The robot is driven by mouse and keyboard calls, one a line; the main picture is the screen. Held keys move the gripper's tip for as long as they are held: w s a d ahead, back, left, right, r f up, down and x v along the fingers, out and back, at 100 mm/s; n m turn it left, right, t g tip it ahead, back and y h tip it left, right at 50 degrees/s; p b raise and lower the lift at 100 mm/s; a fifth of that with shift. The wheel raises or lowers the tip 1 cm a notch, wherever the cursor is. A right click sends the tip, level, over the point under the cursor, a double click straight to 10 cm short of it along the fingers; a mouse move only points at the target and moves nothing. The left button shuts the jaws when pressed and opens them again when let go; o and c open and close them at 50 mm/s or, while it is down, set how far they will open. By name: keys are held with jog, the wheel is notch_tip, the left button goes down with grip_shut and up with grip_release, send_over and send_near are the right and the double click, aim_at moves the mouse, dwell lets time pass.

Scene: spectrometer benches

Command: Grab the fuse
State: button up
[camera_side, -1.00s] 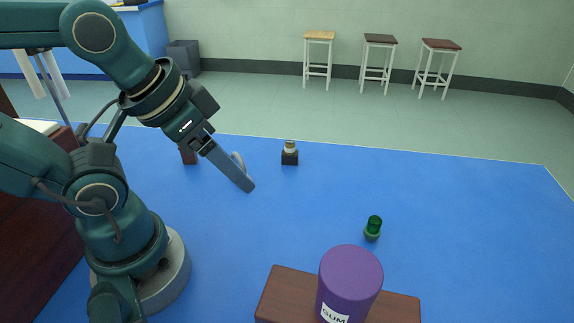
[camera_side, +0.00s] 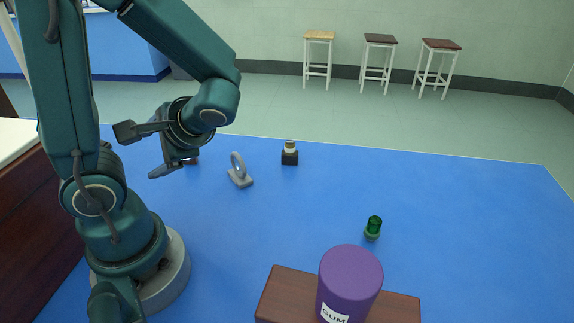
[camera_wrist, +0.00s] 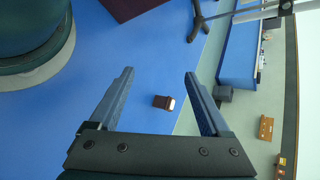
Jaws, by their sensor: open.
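My gripper (camera_side: 162,170) is open and empty above the left far part of the blue table. In the wrist view its two fingers (camera_wrist: 158,72) stand wide apart. A small dark brown piece with a pale end (camera_wrist: 163,102) shows between them, on the table below. A dark reddish piece (camera_side: 191,160) lies partly hidden behind my gripper in the side view. A black block with a pale round top (camera_side: 290,153) stands near the far edge. A small green capped cylinder (camera_side: 373,228) stands at right of centre. I cannot tell which piece is the fuse.
The right part of the blue table (camera_side: 480,220) is clear.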

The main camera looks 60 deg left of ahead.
jog(key=a+r+m+y, duration=0.1)
jog(key=a+m+y, duration=0.3)
jog(key=m+t+y, duration=0.4)
jog(key=m+t, duration=0.4)
jog(key=m, duration=0.8)
send_over(192, 172)
notch_tip(192, 172, down, 4)
jog(key=f, duration=0.7)
jog(key=shift+d+f, duration=0.2)
jog(key=shift+d, duration=0.05)
jog(key=shift+a+f, duration=0.15)
jog(key=shift+a, duration=0.15)
jog(key=shift+x, duration=3.5)
jog(key=shift+w+d, duration=0.1)
jog(key=shift+w, duration=0.05)
grip_shut()
jog(key=shift+r, duration=0.25)
